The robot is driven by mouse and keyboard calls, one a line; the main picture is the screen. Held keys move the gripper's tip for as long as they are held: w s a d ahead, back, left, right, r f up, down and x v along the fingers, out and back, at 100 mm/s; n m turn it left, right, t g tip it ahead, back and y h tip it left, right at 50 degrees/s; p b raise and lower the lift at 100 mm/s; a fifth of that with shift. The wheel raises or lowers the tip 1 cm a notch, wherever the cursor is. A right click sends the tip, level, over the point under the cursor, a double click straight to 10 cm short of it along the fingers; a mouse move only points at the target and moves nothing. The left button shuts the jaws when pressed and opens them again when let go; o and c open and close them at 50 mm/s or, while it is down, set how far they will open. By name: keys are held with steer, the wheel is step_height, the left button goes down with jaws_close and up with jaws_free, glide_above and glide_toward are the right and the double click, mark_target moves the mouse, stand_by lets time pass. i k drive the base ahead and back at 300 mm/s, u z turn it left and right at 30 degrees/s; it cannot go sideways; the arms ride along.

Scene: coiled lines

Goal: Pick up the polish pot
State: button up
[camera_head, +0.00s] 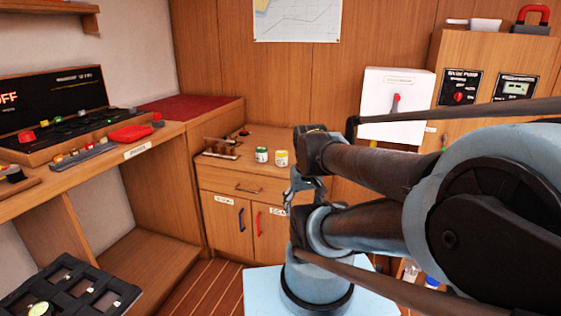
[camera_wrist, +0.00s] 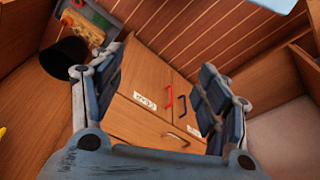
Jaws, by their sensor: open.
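Two small pots stand upright on top of the low wooden cabinet (camera_head: 222,179) in the head view. Neither pot shows in the wrist view. In the head view my arm hides most of the gripper.
A wooden rack (camera_head: 221,148) stands left of the pots. A desk with a control panel (camera_head: 60,115) runs along the left. Red and blue handles (camera_wrist: 168,97) show on the cabinet doors.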

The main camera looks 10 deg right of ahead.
mark_target(282, 155)
steer(key=k, duration=1.3)
steer(key=z, duration=0.4)
steer(key=i, duration=1.6)
steer(key=u, duration=0.1)
